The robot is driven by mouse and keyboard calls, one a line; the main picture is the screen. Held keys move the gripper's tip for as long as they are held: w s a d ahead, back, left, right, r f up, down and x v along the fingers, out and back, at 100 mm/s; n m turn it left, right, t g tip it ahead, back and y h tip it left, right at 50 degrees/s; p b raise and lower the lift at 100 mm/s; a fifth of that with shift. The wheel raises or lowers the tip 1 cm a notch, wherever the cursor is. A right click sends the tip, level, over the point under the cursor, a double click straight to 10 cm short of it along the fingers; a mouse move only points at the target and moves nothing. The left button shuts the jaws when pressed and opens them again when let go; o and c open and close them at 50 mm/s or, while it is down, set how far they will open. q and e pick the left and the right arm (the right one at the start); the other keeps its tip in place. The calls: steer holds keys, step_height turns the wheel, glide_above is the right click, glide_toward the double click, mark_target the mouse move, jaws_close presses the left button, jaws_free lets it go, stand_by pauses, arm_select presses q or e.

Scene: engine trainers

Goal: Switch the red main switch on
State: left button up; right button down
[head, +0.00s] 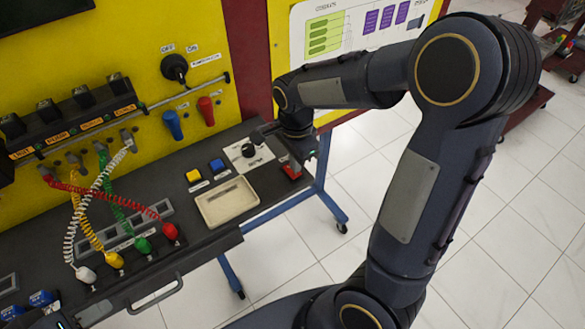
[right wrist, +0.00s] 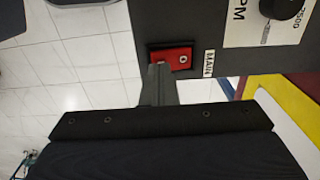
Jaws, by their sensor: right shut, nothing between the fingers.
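The red main switch (head: 291,170) sits at the right end of the dark bench top, near its edge. In the right wrist view the red switch (right wrist: 180,58) has a small light mark and a MAIN label beside it. I cannot tell which way it is set. My right gripper (head: 299,153) is just above the switch, pointing down. In the right wrist view its shut, empty fingertips (right wrist: 160,72) overlap the switch's near edge; I cannot tell whether they touch it. My left gripper is not clearly visible; only a dark part shows at the lower left corner.
A black RPM knob (head: 248,151) on a white plate stands next to the switch. Blue (head: 217,166) and yellow (head: 194,176) buttons and a beige tray (head: 228,202) lie left of it. Coiled cables (head: 120,200) cross the bench's left part. White floor lies beyond the edge.

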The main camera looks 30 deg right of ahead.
steer(key=shift+f+b, duration=0.7)
steer(key=shift+f, duration=0.25)
stand_by(0.7)
step_height(320, 180, up, 7)
steer(key=p, duration=0.6)
steer(key=shift+r, duration=0.1)
stand_by(0.4)
steer(key=s+a+r+n+t+y, duration=0.2)
steer(key=s+r+n, duration=0.1)
steer(key=s+n, duration=0.4)
steer(key=s+a+r+n+t+y, duration=0.1)
steer(key=s+a+r+n+t, duration=0.1)
steer(key=s+n, duration=0.6)
step_height(320, 180, up, 2)
steer(key=shift+s+r+n+t+y, duration=0.3)
steer(key=shift+s+t+y, duration=0.1)
steer(key=shift+s+t, duration=0.5)
